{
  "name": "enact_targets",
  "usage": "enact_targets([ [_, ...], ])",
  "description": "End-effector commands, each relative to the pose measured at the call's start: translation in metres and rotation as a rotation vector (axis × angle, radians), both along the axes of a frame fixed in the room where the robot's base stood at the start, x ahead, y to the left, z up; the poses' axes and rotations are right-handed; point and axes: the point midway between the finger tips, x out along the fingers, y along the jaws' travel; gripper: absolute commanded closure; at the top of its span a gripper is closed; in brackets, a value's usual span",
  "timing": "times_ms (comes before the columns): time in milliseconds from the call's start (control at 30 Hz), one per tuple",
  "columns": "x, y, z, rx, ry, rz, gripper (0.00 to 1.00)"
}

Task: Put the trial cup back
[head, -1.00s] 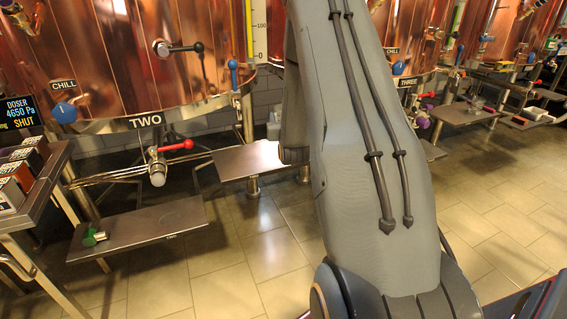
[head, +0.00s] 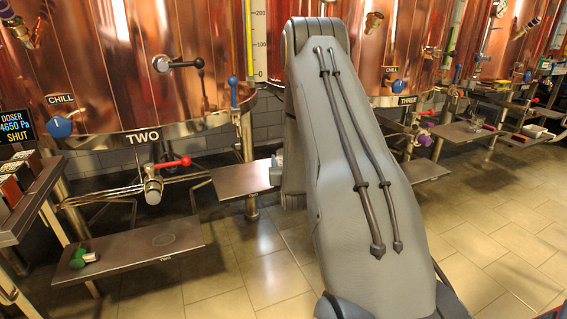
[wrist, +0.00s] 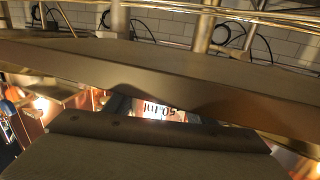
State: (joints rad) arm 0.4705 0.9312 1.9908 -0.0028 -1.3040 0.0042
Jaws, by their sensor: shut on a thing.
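In the wrist view, my gripper (wrist: 160,106) is shut, with its dark fingers on either side of a pale, see-through piece marked "50 ml" upside down. I take this piece to be the trial cup (wrist: 158,113); most of it is hidden. A steel shelf edge (wrist: 190,82) crosses the view just beyond the fingers. I cannot tell whether the cup touches it. In the head view my arm hides the gripper and cup. The low shelf under kettle TWO (head: 120,248) carries a faint round mark (head: 163,239) and a green-and-white fitting (head: 82,258).
A smaller steel shelf (head: 238,180) stands right of the red-handled tap (head: 172,163). A bench with boxes (head: 28,190) is at the left. Kettle THREE's shelf (head: 425,170) lies behind my arm. The tiled floor (head: 500,225) at right is clear.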

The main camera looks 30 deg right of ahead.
Motion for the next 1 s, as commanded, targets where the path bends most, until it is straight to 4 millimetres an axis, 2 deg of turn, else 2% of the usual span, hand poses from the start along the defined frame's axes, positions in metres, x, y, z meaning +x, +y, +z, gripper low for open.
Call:
enact_targets([
  [267,0.0,0.0,-0.002,0.0,-0.001,0.0,0.84],
  [300,0.0,0.0,-0.002,0.0,0.0,0.0,0.47],
  [333,0.0,0.0,-0.002,0.0,0.0,0.0,0.42],
  [700,-0.001,0.001,0.003,0.0,-0.001,0.0,0.42],
  [867,-0.021,0.011,0.003,0.001,0.003,0.0,0.42],
  [1000,-0.047,0.024,0.005,0.001,0.003,0.001,0.42],
])
